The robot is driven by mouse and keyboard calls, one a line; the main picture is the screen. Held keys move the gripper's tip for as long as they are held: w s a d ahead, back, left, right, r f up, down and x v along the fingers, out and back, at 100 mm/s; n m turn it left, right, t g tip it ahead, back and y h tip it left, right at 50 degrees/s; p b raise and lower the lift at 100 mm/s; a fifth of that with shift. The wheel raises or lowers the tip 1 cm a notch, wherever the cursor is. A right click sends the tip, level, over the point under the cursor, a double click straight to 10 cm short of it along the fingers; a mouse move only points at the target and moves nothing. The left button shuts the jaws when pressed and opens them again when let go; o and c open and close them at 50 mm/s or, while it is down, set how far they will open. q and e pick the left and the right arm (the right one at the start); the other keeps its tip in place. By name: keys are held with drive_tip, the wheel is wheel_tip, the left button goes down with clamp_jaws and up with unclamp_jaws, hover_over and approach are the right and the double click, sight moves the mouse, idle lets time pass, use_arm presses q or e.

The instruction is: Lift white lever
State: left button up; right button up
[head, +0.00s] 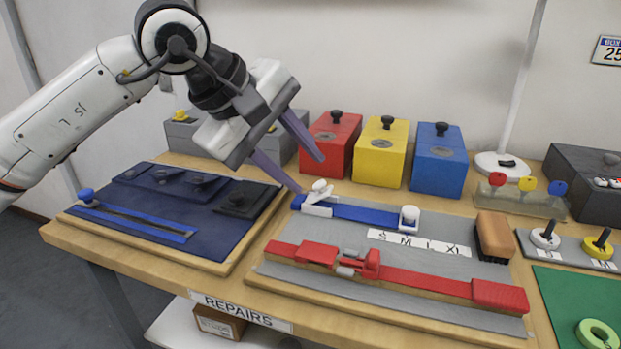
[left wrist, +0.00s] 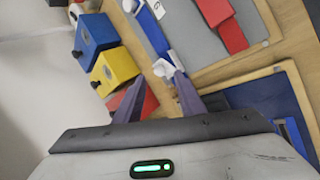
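The white lever (head: 320,187) is a small white piece with a rounded knob at the left end of a blue strap (head: 362,213) on a grey board. In the left wrist view the white lever (left wrist: 164,68) shows just beyond the fingertips, nearer the right one. My left gripper (head: 308,173) comes in from the upper left with its two purple fingers apart and nothing between them. Its lower fingertip is close to the lever; I cannot tell whether they touch. The gripper (left wrist: 159,78) also shows open in the left wrist view. My right gripper is not in view.
Red (head: 324,143), yellow (head: 381,151) and blue (head: 440,159) boxes with black knobs stand behind the board. A red strap with a buckle (head: 370,263) lies in front. A brush (head: 494,236) is to the right, a navy panel (head: 150,222) to the left.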

sight(318, 184)
use_arm(q)
drive_tip(key=x, duration=0.2)
drive_tip(key=shift+w+d+f, duration=0.1)
drive_tip(key=shift+d+f, duration=0.1)
drive_tip(key=shift+f, duration=0.1)
drive_tip(key=shift+w+d+f, duration=0.25)
drive_tip(key=shift+w+f, duration=0.05)
drive_tip(key=shift+f, duration=0.15)
clamp_jaws()
